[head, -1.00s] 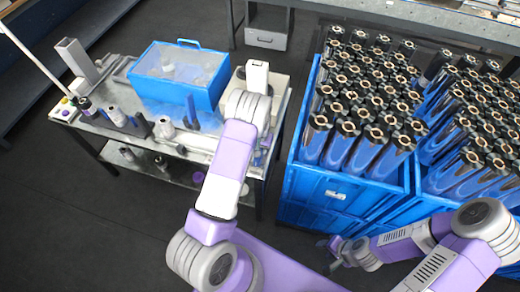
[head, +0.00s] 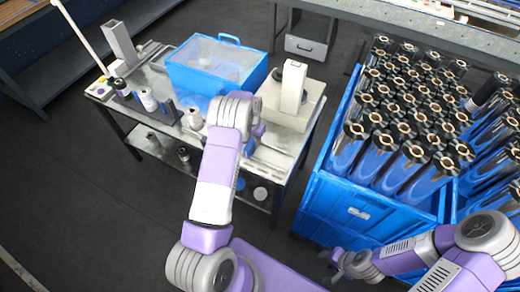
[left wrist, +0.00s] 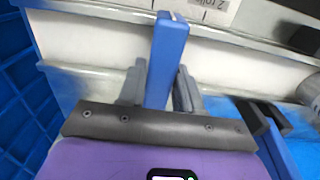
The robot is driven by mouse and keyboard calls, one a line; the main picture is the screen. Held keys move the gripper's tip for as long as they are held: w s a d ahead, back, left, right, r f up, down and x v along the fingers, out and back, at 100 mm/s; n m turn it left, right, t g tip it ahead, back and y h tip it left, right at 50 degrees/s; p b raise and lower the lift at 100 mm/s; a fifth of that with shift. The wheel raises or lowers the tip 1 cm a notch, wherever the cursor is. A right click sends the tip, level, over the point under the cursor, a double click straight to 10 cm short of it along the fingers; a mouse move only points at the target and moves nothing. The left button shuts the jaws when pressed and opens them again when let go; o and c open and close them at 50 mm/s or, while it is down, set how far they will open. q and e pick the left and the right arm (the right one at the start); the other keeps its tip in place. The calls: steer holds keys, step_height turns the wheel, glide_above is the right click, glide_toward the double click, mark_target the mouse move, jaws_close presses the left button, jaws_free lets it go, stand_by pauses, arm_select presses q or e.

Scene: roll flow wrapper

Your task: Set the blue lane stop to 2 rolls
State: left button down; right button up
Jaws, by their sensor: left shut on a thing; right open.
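The blue lane stop (left wrist: 167,55) is an upright-looking blue bar in the left wrist view. My left gripper (left wrist: 158,92) is shut on it, with one grey finger on each side. A white label (left wrist: 208,8) with upside-down lettering, partly cut off, that appears to read "2 rolls" lies just beyond the stop's far end, slightly right. My right gripper (head: 338,262) is open and empty, low beside the blue crate.
A blue bin with a clear lid (head: 215,68) and a white box-like device (head: 292,95) stand on the bench. Several small rolls (head: 148,99) stand toward its left. A large blue crate (head: 350,208) full of upright rolls stands to the right. Dark floor is open at lower left.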

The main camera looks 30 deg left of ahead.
arm_select(q)
steer(key=a, duration=0.2)
steer(key=a+b, duration=0.1)
steer(key=a, duration=0.1)
steer(key=shift+s+a, duration=0.2)
steer(key=shift+a, duration=0.35)
steer(key=c, duration=0.8)
jaws_free()
steer(key=shift+c, duration=0.2)
steer(key=shift+r, duration=0.1)
steer(key=shift+r, duration=0.35)
step_height(320, 180, up, 7)
steer(key=shift+p, duration=0.45)
